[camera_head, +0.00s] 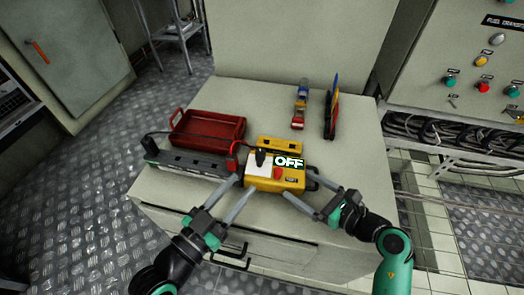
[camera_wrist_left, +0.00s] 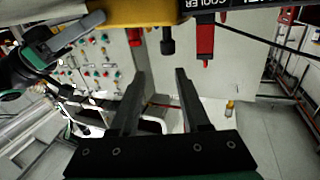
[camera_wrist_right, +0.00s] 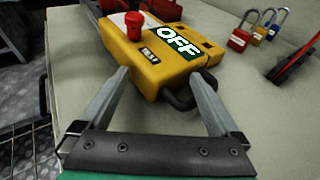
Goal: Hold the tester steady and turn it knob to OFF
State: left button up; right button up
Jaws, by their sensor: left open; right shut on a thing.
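My left gripper (camera_head: 236,190) is open beside the tester's left end. In the left wrist view, nothing is between its fingers (camera_wrist_left: 158,75); the yellow body (camera_wrist_left: 135,14) and a black knob-like part (camera_wrist_left: 167,42) are beyond the tips. The knob's setting is too small to read.
A red tray (camera_head: 207,133) and a long dark bar (camera_head: 188,163) lie left of the tester. Padlocks (camera_head: 300,105) and a red-blue tool (camera_head: 332,108) stand behind. The cabinet top (camera_head: 350,150) is clear to the right. A control panel (camera_head: 455,50) is at far right.

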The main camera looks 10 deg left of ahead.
aim_at(259, 157)
pick_arm(q)
jog(key=shift+y, duration=0.3)
jog(key=x, duration=0.8)
jog(key=a+x, duration=0.1)
jog(key=x, duration=0.3)
jog(key=shift+w, duration=0.15)
grip_shut()
